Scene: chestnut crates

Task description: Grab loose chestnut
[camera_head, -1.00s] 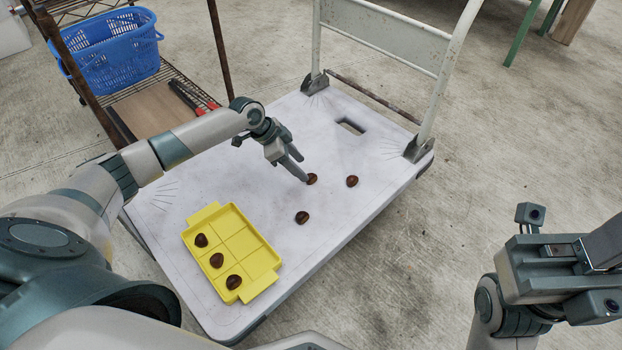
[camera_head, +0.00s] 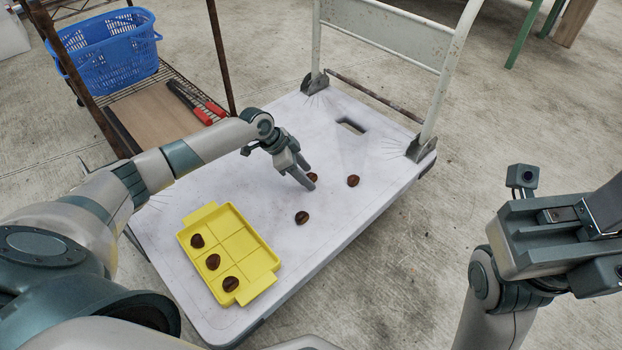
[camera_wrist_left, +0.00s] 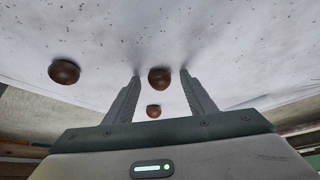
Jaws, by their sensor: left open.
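My left gripper (camera_head: 310,178) is open and points down at the white cart deck. One loose brown chestnut (camera_head: 313,177) shows at its fingertips, partly hidden by them. In the left wrist view a chestnut (camera_wrist_left: 159,78) lies between the two open fingertips, with no grip on it. Another loose chestnut (camera_head: 353,181) lies to the right, and one more (camera_head: 302,217) lies nearer me. A yellow tray (camera_head: 257,287) with compartments holds three chestnuts along its left side. My right gripper (camera_head: 545,245) is at the right edge; its fingers cannot be made out.
The cart deck (camera_head: 335,240) is clear around the loose chestnuts. The cart's upright handle (camera_head: 445,75) stands at its far end. A rack with a blue basket (camera_head: 112,50) and red-handled tool (camera_head: 203,113) stands at the far left, close to my left arm.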

